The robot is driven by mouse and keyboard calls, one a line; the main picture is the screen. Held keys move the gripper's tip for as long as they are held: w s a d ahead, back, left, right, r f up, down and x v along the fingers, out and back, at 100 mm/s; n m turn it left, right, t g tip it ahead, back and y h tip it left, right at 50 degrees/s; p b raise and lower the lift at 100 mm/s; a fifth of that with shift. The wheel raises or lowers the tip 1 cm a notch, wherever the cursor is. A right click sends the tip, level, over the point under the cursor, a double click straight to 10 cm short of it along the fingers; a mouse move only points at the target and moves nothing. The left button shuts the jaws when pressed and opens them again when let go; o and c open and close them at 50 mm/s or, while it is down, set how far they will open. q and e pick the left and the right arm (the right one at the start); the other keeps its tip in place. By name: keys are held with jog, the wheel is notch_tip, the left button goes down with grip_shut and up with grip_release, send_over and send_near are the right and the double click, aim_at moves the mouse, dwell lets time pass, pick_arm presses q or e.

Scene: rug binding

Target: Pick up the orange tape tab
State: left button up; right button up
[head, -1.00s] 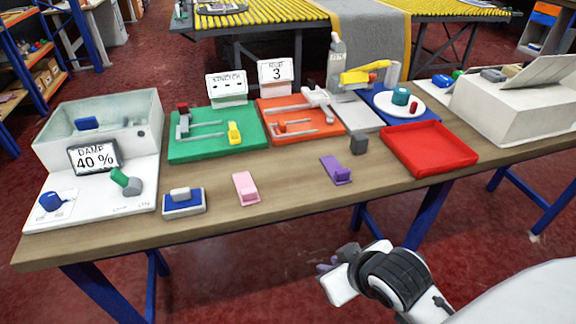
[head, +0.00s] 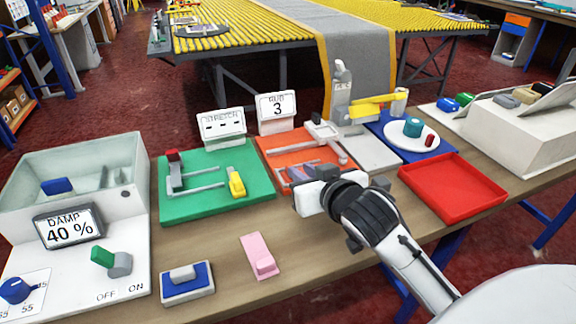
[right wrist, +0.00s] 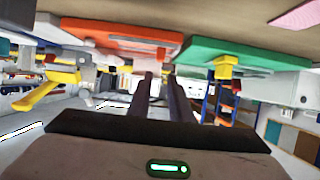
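My right gripper (head: 296,175) is over the front edge of the orange board (head: 270,147) in the head view. In the right wrist view its two dark fingers (right wrist: 160,88) stand apart with nothing seen between them. I cannot make out the orange tape tab now; the gripper covers the front of the orange board. The orange board also shows in the wrist view (right wrist: 110,33), upside down beyond the fingers. My left gripper is not in view.
The green board (head: 205,205) with a yellow tab (head: 237,183) lies to the left. A pink tab (head: 259,256) and a blue-and-white block (head: 187,283) lie in front.

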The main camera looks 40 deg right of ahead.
jog(key=x, duration=0.2)
jog(key=shift+w+d+f, duration=0.2)
jog(key=shift+f+x, duration=0.25)
jog(key=shift+x, duration=1.1)
jog(key=shift+f+x, duration=0.25)
jog(key=shift+x, duration=1.15)
jog(key=shift+s, duration=0.25)
grip_shut()
